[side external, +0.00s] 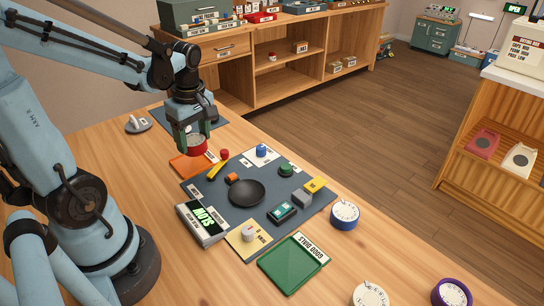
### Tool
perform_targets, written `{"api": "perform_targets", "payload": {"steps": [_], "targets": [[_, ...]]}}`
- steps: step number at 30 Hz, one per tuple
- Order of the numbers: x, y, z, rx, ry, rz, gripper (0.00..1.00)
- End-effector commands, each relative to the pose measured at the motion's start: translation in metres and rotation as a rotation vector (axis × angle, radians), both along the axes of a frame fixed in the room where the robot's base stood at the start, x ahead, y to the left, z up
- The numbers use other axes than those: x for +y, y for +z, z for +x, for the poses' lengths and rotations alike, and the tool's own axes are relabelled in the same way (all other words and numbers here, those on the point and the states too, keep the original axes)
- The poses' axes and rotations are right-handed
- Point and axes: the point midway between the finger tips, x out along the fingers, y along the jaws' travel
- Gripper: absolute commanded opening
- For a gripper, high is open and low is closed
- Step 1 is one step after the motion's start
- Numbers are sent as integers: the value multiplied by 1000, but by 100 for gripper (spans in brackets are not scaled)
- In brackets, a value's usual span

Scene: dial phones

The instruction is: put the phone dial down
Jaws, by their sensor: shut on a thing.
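My gripper (196,137) is shut on a red phone dial (197,147) with a pale face. It holds the dial at the back left of the work table, over or just beyond an orange pad (188,167). I cannot tell whether the dial touches anything below. A green tray (284,267) labelled "GOOD DIALS" lies empty at the front of the table. A blue dial (344,216), a white dial (369,294) and a purple dial (452,293) are on the table to the right.
A dark mat (222,205) holds a black round dish (247,192), a yellow banana-shaped item (217,169) and several small coloured blocks and knobs. A boxy display unit (202,223) stands at the mat's left edge. Bare wood lies left of the mat.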

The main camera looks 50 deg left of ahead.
Motion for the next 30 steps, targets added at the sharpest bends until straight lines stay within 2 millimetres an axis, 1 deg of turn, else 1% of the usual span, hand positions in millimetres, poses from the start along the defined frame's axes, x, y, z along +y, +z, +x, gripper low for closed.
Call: {"api": "perform_targets", "payload": {"steps": [1, 3, 6, 9, 14, 22, 25, 30], "targets": [[12, -6, 0, -1, 7, 0, 21], [24, -14, -2, -1, 5, 0, 21], [35, -21, -3, 0, 2, 0, 21], [41, -25, -4, 0, -1, 0, 21], [44, -32, -3, 0, -3, 0, 21], [43, -61, -3, -1, -3, 0, 21], [43, -65, -4, -1, -3, 0, 21], [43, -66, -4, -1, -3, 0, 21]]}}
